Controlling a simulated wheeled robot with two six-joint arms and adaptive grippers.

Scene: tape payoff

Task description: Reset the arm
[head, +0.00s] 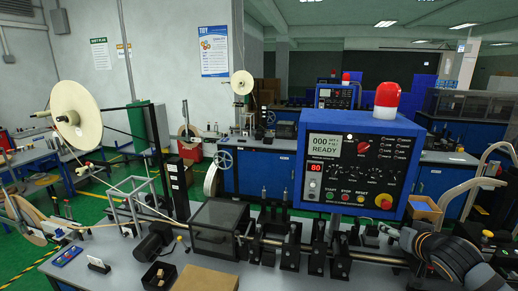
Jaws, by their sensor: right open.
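My right arm comes in at the lower right, and my right gripper (393,234) is at its end, small and partly hidden behind dark arm parts. It is open, with nothing seen between its fingers. It is over the right end of the bench machine, below and right of the blue control box (350,165). My left gripper is not in view. The control box has a red lamp (387,98) on top, a screen reading READY, and several knobs and buttons. A large cream tape reel (76,116) stands upright at the left.
A metal shaft (345,256) with black supports runs along the bench. A dark box (218,228), a cardboard box (205,280) and a small black bin (159,276) are on the left half. Pale curved tubes (487,165) rise at the right.

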